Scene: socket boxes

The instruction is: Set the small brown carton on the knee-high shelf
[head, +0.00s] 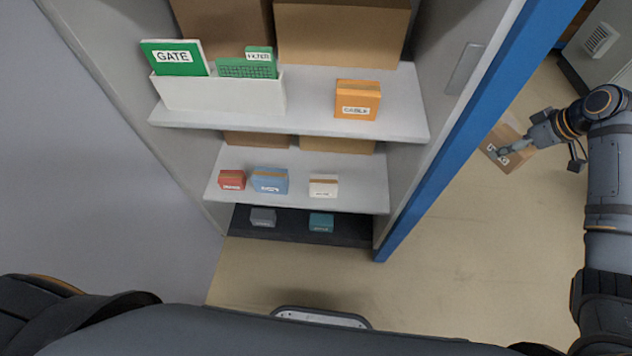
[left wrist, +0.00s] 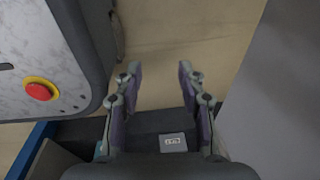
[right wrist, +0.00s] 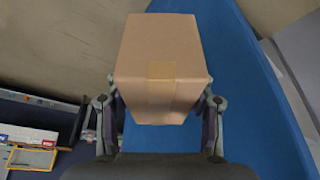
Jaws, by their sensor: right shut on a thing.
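The small brown carton (head: 507,140) is at the right of the head view, outside the shelf unit's blue side. My right gripper (head: 517,147) is shut on it. In the right wrist view the carton (right wrist: 160,65) sits between the two fingers (right wrist: 160,112), a strip of tape on its near edge. The knee-high shelf is not labelled; the middle white shelf (head: 300,197) carries red, blue and white boxes, with bare room at its right. My left gripper (left wrist: 160,85) is open and empty in the left wrist view; it does not show in the head view.
The upper shelf (head: 315,122) holds a white bin (head: 215,95) with green boxes and an orange box (head: 357,100). A dark bottom shelf (head: 290,228) holds a grey box (head: 263,217) and a teal box (head: 321,222). The blue upright (head: 460,130) stands between carton and shelves.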

